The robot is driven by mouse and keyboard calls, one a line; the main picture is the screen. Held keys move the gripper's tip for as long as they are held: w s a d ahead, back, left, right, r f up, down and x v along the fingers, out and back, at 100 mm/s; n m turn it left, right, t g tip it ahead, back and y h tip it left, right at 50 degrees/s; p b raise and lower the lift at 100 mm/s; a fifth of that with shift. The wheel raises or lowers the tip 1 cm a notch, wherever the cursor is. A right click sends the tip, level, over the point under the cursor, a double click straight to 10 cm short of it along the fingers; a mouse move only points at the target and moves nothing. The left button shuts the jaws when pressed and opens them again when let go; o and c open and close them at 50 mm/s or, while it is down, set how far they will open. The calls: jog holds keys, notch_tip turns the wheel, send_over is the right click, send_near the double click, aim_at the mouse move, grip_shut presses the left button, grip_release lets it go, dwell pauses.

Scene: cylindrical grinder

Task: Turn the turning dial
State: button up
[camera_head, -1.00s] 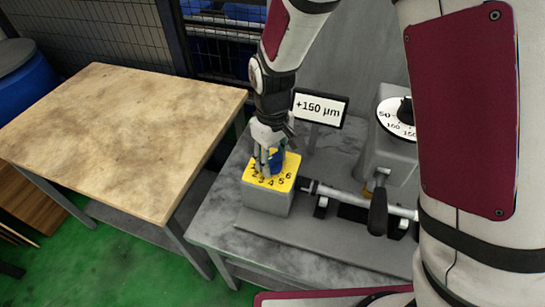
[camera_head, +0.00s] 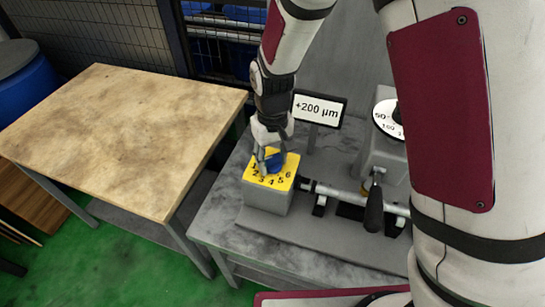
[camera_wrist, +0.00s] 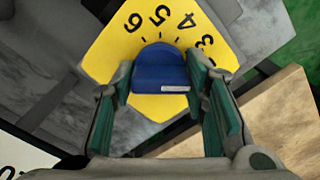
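A blue knob (camera_head: 276,161) sits on a yellow dial face (camera_head: 256,181) with black numbers, on top of a grey block. My gripper (camera_head: 266,157) reaches down over the knob from above. In the wrist view, the blue knob (camera_wrist: 160,68) lies between the two fingertips of my gripper (camera_wrist: 159,75), which appear to touch it on both sides. A small pale mark shows on the knob's near edge. The yellow face (camera_wrist: 112,52) is partly hidden by the fingers. A sign (camera_head: 318,108) behind reads "+200 µm".
A white scale dial (camera_head: 386,117) on a grey housing is partly hidden by my arm. A metal shaft and a dark handle (camera_head: 374,210) lie right of the block. A bare wooden table (camera_head: 120,135) stands left.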

aim_at(274, 156)
jog(key=o, duration=0.4)
jog(key=shift+c, duration=0.2)
jog(key=shift+r, duration=0.1)
notch_tip(274, 156, up, 12)
dwell(0.5)
jog(key=s+d+r+m+t, duration=0.3)
jog(key=s+d+r, duration=0.5)
jog(key=d+r, duration=0.35)
jog(key=s+d+r+m+t, duration=0.2)
jog(key=s+d, duration=0.4)
jog(key=s, duration=0.4)
jog(key=shift+s+d+r, duration=0.3)
jog(key=shift+s+r, duration=0.05)
jog(key=shift+r, duration=0.45)
